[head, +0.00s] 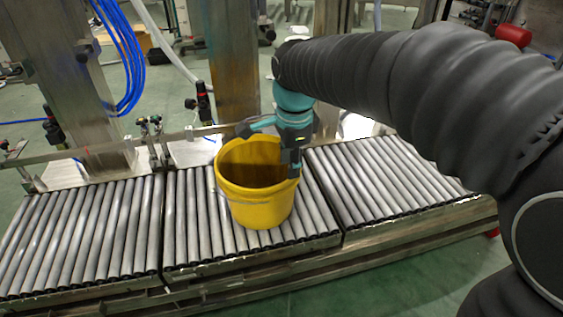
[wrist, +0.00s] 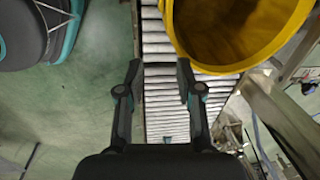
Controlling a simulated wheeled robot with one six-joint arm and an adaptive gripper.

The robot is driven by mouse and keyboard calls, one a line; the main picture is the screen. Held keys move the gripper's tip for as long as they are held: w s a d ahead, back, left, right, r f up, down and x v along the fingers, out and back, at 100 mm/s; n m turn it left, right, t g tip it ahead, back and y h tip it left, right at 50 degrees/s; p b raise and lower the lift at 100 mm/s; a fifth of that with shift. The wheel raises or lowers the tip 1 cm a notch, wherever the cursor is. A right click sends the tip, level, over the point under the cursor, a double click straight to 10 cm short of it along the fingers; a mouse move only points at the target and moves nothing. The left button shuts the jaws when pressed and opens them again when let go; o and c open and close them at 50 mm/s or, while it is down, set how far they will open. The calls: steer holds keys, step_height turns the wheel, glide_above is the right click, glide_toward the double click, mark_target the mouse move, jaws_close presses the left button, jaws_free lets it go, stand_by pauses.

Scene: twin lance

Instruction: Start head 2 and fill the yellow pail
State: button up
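The yellow pail (head: 262,207) stands upright on the middle section of the roller conveyor, with its thin handle hanging at its side. Its inside looks empty. The pail also shows at the top right of the wrist view (wrist: 210,66). My gripper (head: 292,170) points down at the pail's right rim in the head view. In the wrist view my gripper (wrist: 160,72) has its two fingers apart with only rollers visible between them. I cannot tell whether it touches the pail. No filling head is labelled, and I cannot make out head 2 or its control.
The roller conveyor (head: 85,235) runs across the front in several sections. Behind it stand steel columns (head: 60,80), blue hoses (head: 130,60) and small black-and-red fittings (head: 203,100) along a rail. Green floor (head: 400,280) is clear in front.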

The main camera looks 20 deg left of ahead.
mark_target(275, 210)
steer(key=shift+m, duration=0.5)
steer(key=a+f, duration=0.1)
steer(key=f, duration=0.4)
steer(key=a+f+b, duration=0.1)
steer(key=f, duration=0.4)
steer(key=w+a+f+b, duration=0.1)
steer(key=a+f, duration=0.1)
steer(key=f, duration=0.3)
steer(key=shift+w+f, duration=0.1)
steer(key=shift+f, duration=0.1)
jaws_close()
